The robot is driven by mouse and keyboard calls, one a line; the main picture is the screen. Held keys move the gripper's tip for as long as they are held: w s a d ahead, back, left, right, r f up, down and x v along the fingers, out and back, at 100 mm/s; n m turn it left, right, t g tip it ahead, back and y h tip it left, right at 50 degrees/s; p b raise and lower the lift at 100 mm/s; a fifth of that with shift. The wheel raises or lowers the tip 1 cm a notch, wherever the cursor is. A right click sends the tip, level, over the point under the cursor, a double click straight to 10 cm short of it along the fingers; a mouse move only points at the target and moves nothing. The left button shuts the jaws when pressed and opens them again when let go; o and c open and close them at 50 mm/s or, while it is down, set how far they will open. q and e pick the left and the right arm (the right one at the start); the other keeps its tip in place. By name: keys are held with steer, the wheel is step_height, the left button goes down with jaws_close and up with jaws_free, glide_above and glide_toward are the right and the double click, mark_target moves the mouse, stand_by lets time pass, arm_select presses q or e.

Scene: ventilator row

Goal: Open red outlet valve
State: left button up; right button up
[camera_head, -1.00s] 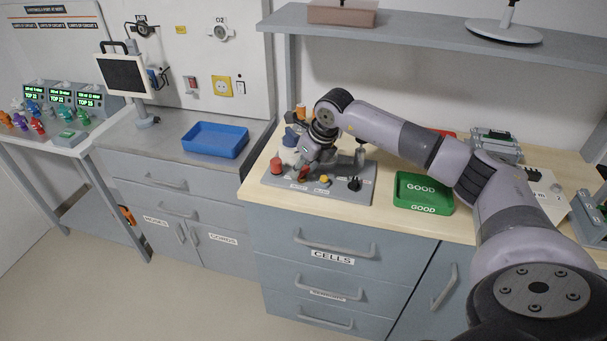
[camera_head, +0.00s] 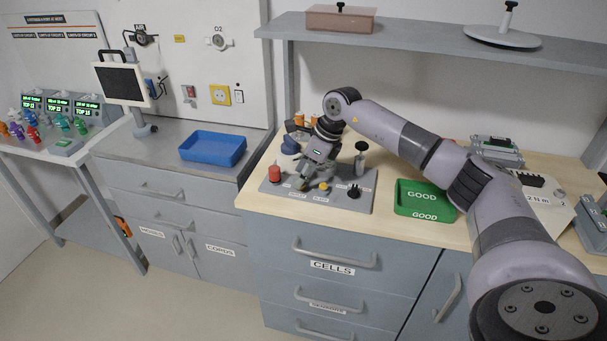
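A grey valve board (camera_head: 338,203) stands on the wooden counter. At its left end is an upright red knob (camera_head: 275,173); a yellow knob (camera_head: 323,187) and a black knob (camera_head: 354,191) sit along its front. My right gripper (camera_head: 303,184) points down at the board, between the red knob and the yellow knob, above a small label whose text is too small to read. No red shows clearly at the fingertips, and the gripper covers that spot. Whether its fingers are open or shut is too small to tell. My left gripper is not in view.
A green tray (camera_head: 424,213) marked GOOD lies right of the board. A blue tray (camera_head: 213,147) is on the metal counter to the left. Small orange and blue items stand behind the board. A shelf (camera_head: 400,34) runs above the counter.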

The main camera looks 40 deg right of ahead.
steer(key=o, duration=1.2)
steer(key=shift+c, duration=0.2)
steer(key=v, duration=1.2)
steer(key=shift+w+a, duration=0.1)
